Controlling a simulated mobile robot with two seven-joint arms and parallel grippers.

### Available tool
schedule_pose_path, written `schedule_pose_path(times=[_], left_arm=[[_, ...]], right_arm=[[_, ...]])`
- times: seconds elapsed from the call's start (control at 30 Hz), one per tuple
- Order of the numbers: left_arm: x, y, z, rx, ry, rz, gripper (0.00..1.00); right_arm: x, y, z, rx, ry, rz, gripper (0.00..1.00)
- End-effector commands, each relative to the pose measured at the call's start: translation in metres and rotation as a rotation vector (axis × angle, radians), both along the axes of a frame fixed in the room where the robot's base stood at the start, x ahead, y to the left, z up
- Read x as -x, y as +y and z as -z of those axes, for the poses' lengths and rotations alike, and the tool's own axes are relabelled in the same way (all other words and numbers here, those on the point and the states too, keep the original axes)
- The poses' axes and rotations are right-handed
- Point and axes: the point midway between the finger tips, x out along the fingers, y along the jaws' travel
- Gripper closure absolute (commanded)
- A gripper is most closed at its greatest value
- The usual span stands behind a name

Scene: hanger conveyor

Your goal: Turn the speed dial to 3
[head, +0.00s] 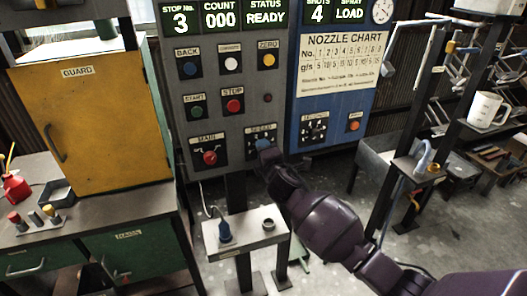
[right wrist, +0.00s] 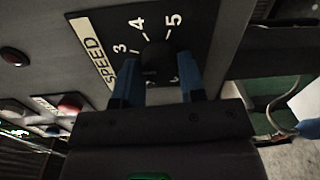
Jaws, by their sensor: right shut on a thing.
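The speed dial is a dark round knob (right wrist: 156,58) on a black plate marked SPEED (right wrist: 95,50), with the numerals 3, 4 and 5 showing in the right wrist view. The plate (head: 251,133) is low on the grey panel in the head view, largely covered by my right gripper (head: 264,145). In the right wrist view the blue fingers of my right gripper (right wrist: 158,80) stand on either side of the knob, shut on it. Which numeral the knob points to cannot be told; the lower part of the plate is hidden. My left gripper is not in view.
The grey panel (head: 217,130) also carries the MAIN switch (head: 209,157) left of the dial and START (head: 196,111) and STOP (head: 233,105) buttons above. A small stand (head: 240,242) with a blue nozzle is below. A blue panel (head: 292,115) is to the right.

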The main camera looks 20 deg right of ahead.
Motion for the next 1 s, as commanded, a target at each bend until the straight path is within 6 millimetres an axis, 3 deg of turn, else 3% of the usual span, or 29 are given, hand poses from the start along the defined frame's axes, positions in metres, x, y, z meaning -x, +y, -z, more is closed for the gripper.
schedule_pose_path(times=[0.4,1.0], left_arm=[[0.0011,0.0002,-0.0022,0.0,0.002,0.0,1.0],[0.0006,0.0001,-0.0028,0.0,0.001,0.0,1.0]], right_arm=[[0.0003,-0.0003,0.0005,-0.248,0.011,0.001,0.87],[0.0002,-0.0003,0.0001,-0.304,0.012,0.0,0.87]])
